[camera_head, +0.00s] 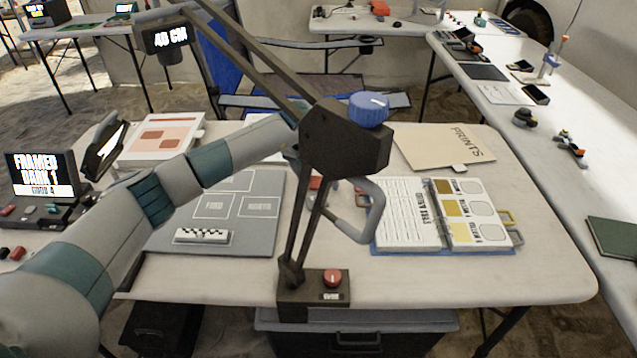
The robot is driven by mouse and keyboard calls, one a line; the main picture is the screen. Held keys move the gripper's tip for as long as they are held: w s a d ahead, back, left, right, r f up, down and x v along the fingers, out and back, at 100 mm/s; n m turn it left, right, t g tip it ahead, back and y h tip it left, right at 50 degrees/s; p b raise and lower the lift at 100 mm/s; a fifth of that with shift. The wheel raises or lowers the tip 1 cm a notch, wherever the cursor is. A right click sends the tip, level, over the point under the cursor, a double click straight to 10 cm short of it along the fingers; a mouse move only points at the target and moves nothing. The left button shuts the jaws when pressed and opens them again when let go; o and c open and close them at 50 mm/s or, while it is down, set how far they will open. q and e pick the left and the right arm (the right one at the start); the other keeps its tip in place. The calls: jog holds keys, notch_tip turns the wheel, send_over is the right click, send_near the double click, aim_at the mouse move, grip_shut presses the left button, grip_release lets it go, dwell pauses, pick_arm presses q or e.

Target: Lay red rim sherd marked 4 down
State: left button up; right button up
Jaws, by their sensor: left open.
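My left arm comes in from the left and reaches over a grey sorting mat (262,238) with white outlined, labelled fields. My left gripper (308,170) is open, mostly hidden behind the black joint of a stand. A small red piece (316,183) shows just below it, partly covered by the stand; it may be the red rim sherd. I cannot read a 4 on it or tell whether it touches the gripper. Another small reddish bit (361,191) shows to the right of the stand. My right gripper is not in view.
The black stand (340,140) with a blue knob rises from the table's front edge. A black-and-white scale bar (202,236) lies on the mat. An open binder (408,215) and a prints folder (440,147) lie to the right. The table's right front corner is bare.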

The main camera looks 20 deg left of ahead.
aim_at(317, 184)
pick_arm(q)
jog(key=c, duration=1.2)
jog(key=shift+r, duration=0.15)
